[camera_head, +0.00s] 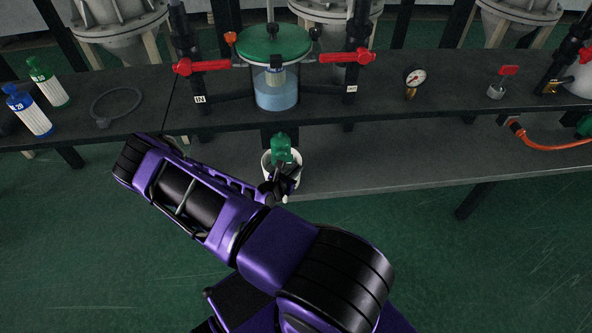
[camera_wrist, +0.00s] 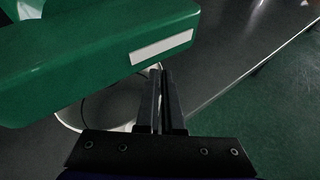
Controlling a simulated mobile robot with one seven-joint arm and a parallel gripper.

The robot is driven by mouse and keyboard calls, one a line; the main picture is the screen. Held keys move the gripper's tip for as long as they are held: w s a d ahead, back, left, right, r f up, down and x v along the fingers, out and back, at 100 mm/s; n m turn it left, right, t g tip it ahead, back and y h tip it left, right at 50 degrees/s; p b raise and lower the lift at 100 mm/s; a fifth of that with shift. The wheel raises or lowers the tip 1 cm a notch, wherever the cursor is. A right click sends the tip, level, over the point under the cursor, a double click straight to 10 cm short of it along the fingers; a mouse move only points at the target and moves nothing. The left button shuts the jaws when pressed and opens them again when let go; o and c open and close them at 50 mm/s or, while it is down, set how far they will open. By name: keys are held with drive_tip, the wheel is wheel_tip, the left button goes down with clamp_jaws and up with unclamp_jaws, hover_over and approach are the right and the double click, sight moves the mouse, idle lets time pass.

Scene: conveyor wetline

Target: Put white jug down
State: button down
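The white jug (camera_head: 268,160) is at the lower shelf, under the vessel, in the head view. Its pale rim (camera_wrist: 68,124) shows in part in the wrist view, behind the green fitting (camera_wrist: 90,62). The same green fitting (camera_head: 281,146) is above the jug in the head view. My gripper (camera_head: 283,182) is at the jug's near side. In the wrist view my gripper's fingers (camera_wrist: 161,85) are close together, and the rim runs up to them; they appear shut on the jug's edge or handle. The jug's base is hidden, so I cannot tell whether it touches the shelf.
Two bottles (camera_head: 36,100) are at the left. An orange hose (camera_head: 550,147) is at the right.

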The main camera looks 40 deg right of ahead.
drive_tip(key=shift+f, duration=0.15)
drive_tip(key=c, duration=1.1)
unclamp_jaws()
drive_tip(key=shift+o, duration=0.2)
drive_tip(key=shift+s+a+r, duration=0.1)
drive_tip(key=shift+a+r, duration=0.1)
drive_tip(key=shift+r, duration=0.1)
drive_tip(key=p+v, duration=0.2)
drive_tip(key=v, duration=0.9)
drive_tip(key=shift+a, duration=0.25)
drive_tip(key=shift+s, duration=0.1)
